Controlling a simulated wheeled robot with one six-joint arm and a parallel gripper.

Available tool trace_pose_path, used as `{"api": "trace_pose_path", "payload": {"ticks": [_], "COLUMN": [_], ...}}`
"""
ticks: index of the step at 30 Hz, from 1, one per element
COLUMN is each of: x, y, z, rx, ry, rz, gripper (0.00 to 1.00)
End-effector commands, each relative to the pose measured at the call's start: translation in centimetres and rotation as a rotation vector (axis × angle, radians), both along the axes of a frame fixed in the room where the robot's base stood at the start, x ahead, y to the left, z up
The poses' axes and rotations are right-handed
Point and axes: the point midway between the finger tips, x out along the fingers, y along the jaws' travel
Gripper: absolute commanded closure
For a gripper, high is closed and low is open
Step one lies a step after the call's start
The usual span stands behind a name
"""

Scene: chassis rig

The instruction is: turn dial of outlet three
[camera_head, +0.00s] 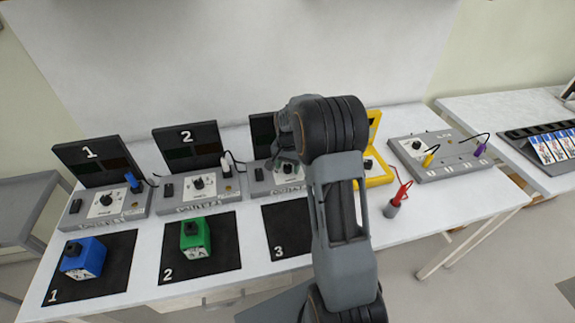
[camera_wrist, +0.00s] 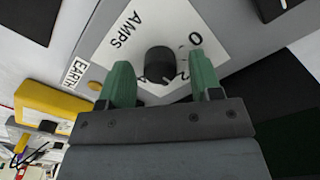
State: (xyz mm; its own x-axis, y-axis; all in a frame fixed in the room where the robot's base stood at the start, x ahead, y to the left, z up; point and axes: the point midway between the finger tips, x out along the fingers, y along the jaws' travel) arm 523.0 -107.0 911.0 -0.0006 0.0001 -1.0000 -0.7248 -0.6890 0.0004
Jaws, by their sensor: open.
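Outlet three (camera_head: 258,184) is the grey box behind the black mat marked 3 (camera_head: 281,222). My arm hides its right part and most of its dark display (camera_head: 262,127). In the wrist view, a black round dial (camera_wrist: 159,60) sits on a white plate (camera_wrist: 128,48) marked AMPS, with a 0 near it. My gripper (camera_wrist: 160,70) is open, with one green finger on each side of the dial. Gaps show between the fingers and the dial. In the head view, my gripper (camera_head: 286,160) is low over outlet three and partly hidden by my wrist.
Outlets one (camera_head: 104,205) and two (camera_head: 198,190) stand to the left, with a blue block (camera_head: 84,258) and a green block (camera_head: 196,238) on their mats. A yellow unit (camera_head: 377,165), a red-handled tool in a grey holder (camera_head: 391,209) and a grey panel (camera_head: 437,157) are to the right.

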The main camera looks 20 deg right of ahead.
Motion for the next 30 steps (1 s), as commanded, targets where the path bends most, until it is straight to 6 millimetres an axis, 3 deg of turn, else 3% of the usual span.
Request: {"api": "trace_pose_path", "payload": {"ticks": [6, 21, 30], "x": [0.01, 0.01, 0.03], "y": [-0.01, -0.01, -0.01], "z": [0.00, 0.04, 0.02], "rx": [0.000, -0.001, 0.000], "ry": [0.000, -0.001, -0.001], "rz": [0.000, 0.000, 0.050], "gripper": [0.43, 0.91, 0.91]}}
